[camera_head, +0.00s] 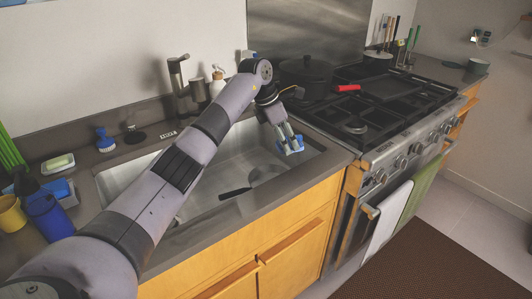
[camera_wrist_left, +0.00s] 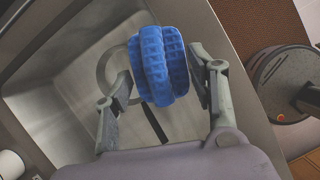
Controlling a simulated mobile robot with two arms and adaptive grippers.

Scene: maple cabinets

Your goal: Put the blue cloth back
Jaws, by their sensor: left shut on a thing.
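The blue cloth (camera_head: 290,147) is a small folded, ribbed bundle held at the tips of my left gripper (camera_head: 288,139). In the left wrist view the cloth (camera_wrist_left: 158,66) sits between the two fingers of the left gripper (camera_wrist_left: 163,85), which is shut on it. It hangs in the air over the right part of the steel sink (camera_head: 240,150). A drain ring and a dark-handled utensil (camera_head: 235,193) lie in the sink below. My left arm crosses the sink and hides part of it. My right gripper is not in view.
A gas stove with a black pot (camera_head: 306,74) and a red-handled pan (camera_head: 375,88) stands right of the sink. Soap bottle (camera_head: 217,82), faucet (camera_head: 180,80), brush (camera_head: 105,140) and blue cup (camera_head: 48,215) stand around it. Towels (camera_head: 388,220) hang on the oven handle.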

